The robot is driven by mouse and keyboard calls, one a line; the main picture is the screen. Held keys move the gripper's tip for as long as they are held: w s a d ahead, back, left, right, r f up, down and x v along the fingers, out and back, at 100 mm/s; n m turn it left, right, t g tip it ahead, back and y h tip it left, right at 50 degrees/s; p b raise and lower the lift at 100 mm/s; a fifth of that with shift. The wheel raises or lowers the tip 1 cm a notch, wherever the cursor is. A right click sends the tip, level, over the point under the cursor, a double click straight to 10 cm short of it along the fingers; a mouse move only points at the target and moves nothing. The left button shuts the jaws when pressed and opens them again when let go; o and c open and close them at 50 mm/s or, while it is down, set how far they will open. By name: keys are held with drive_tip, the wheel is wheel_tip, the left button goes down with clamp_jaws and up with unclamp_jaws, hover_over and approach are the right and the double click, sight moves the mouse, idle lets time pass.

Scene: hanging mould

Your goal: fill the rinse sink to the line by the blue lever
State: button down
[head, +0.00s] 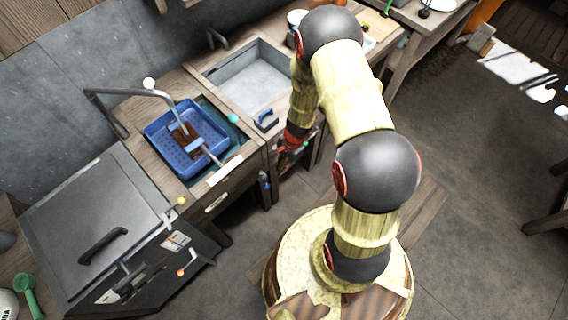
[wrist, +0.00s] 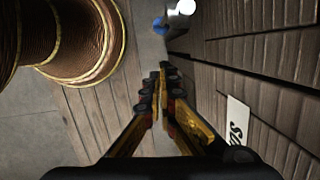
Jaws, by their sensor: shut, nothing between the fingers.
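A blue lever (head: 264,180) hangs on the front of the wooden counter, below its edge. In the wrist view a blue piece (wrist: 160,25) with a pale round end beside it shows past my fingertips; it may be this lever. A grey sink (head: 250,78) at the back shows a bare basin, with no water that I can make out. A second sink (head: 238,124), nearer, holds a blue perforated basket; I cannot tell which is the rinse sink. No fill line is readable. My gripper (wrist: 163,78) is shut and empty, beside the counter front and apart from the blue piece.
A bent tap (head: 130,93) reaches over the blue basket (head: 160,130). A metal cabinet (head: 85,215) with a black handle stands at the left. A small blue-and-grey object (head: 266,120) lies on the counter by the grey sink. Open floor (head: 470,170) lies to the right.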

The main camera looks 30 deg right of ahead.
drive_tip(key=a+f+b, duration=0.2)
drive_tip(key=a+f, duration=0.2)
drive_tip(key=f, duration=0.2)
drive_tip(key=shift+s, duration=0.25)
drive_tip(key=shift+f+b, duration=0.15)
drive_tip(key=shift+b, duration=0.25)
